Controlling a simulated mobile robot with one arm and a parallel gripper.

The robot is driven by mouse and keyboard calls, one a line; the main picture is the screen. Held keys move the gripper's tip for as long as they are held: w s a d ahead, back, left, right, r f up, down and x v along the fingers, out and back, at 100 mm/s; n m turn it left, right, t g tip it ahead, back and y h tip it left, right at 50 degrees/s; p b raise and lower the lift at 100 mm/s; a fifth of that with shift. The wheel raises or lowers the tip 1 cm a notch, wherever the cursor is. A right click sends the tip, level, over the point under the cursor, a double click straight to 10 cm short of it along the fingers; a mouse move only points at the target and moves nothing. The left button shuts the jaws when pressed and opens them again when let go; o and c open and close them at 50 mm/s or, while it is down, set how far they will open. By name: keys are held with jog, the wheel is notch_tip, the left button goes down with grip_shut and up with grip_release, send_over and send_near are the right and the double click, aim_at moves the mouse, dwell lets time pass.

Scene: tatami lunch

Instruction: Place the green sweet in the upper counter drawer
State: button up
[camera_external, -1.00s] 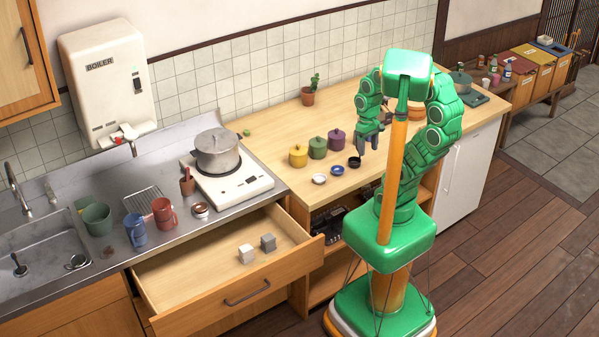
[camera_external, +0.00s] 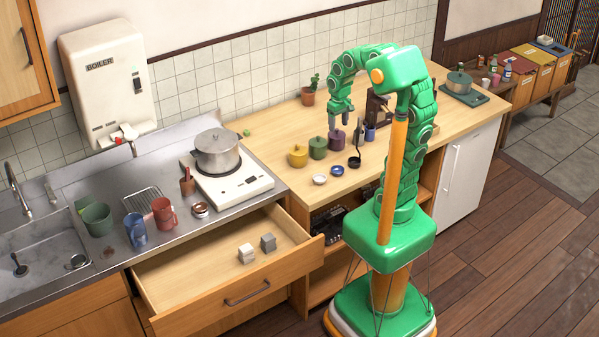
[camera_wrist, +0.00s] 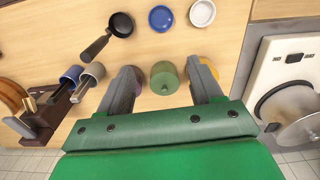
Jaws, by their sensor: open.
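A small green block (camera_external: 246,132), which looks like the green sweet, lies on the counter at the back, behind and right of the steel pot. I do not make it out in the wrist view. The counter drawer (camera_external: 180,275) is pulled open, with a white cube (camera_external: 246,253) and a grey cube (camera_external: 268,242) inside. My gripper (camera_external: 340,128) is open and empty, pointing down over the lidded jars, right of the green block. In the wrist view, a green jar (camera_wrist: 164,79) shows between the fingers of my gripper (camera_wrist: 164,75).
Yellow (camera_external: 298,156), green (camera_external: 318,148) and purple (camera_external: 337,140) jars stand close below my gripper. A steel pot (camera_external: 217,150) sits on a white cooker (camera_external: 240,184). A black pan (camera_wrist: 121,24) and small bowls lie in front. A cactus (camera_external: 308,93) stands behind.

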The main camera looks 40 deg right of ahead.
jog(key=w+a+f+n+t, duration=0.1)
jog(key=w+a+f, duration=0.15)
jog(key=w, duration=0.95)
jog(key=w+a+f+t, duration=0.1)
jog(key=w+a+f, duration=0.15)
jog(key=w, duration=0.95)
jog(key=n+t+y, duration=0.1)
jog(key=t, duration=0.1)
send_near(246, 131)
jog(key=f, duration=0.1)
jog(key=shift+x, duration=3.9)
jog(key=shift+w+d, duration=0.1)
jog(key=c, duration=1.2)
jog(key=shift+r+t, duration=0.3)
jog(key=shift+r, duration=1.55)
jog(key=s+d+r, duration=0.3)
jog(key=s+r, duration=0.6)
jog(key=s, duration=0.4)
jog(key=shift+s+r, duration=0.2)
jog(key=shift+s, duration=0.15)
